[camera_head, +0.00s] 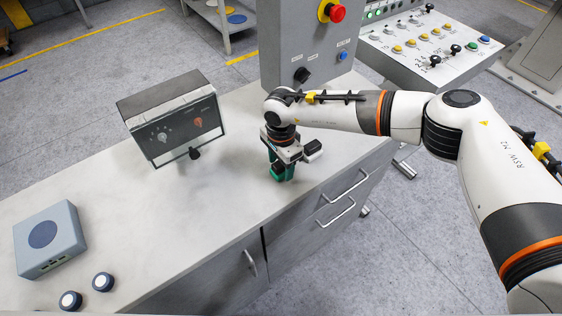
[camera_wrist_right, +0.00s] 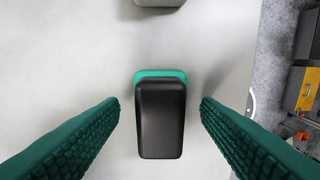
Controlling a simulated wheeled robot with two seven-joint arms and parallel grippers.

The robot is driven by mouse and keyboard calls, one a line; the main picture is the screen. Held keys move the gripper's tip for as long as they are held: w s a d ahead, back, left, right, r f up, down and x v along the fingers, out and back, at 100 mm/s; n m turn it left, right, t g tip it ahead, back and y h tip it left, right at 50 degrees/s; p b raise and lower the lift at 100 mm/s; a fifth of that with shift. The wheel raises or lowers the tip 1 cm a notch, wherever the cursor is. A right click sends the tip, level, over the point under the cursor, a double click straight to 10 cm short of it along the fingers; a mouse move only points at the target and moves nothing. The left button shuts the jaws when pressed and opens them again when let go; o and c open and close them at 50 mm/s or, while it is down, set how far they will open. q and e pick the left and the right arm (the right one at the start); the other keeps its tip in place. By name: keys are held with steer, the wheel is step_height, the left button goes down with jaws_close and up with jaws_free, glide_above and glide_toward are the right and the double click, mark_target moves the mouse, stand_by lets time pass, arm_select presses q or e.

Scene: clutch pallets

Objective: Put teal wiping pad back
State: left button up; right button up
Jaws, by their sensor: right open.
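The teal wiping pad (camera_wrist_right: 160,75) lies on the grey worktop in the right wrist view, mostly covered by its black block-shaped grip (camera_wrist_right: 160,118). Only the teal edge shows beyond the grip. My right gripper (camera_wrist_right: 160,112) is open, with one green ribbed finger on each side of the pad and a clear gap on both sides. In the head view, my right gripper (camera_head: 281,172) points down over the worktop near its right side, largely hiding the pad. My left gripper is not in view.
A dark-fronted box with knobs (camera_head: 170,120) stands left of my right gripper on the worktop (camera_head: 180,215). A grey control column (camera_head: 305,50) with a red button rises behind. A blue-grey box (camera_head: 50,240) and two round knobs (camera_head: 87,291) lie front left. The middle worktop is clear.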

step_height(320, 180, up, 12)
steer(key=b, duration=0.3)
stand_by(1.5)
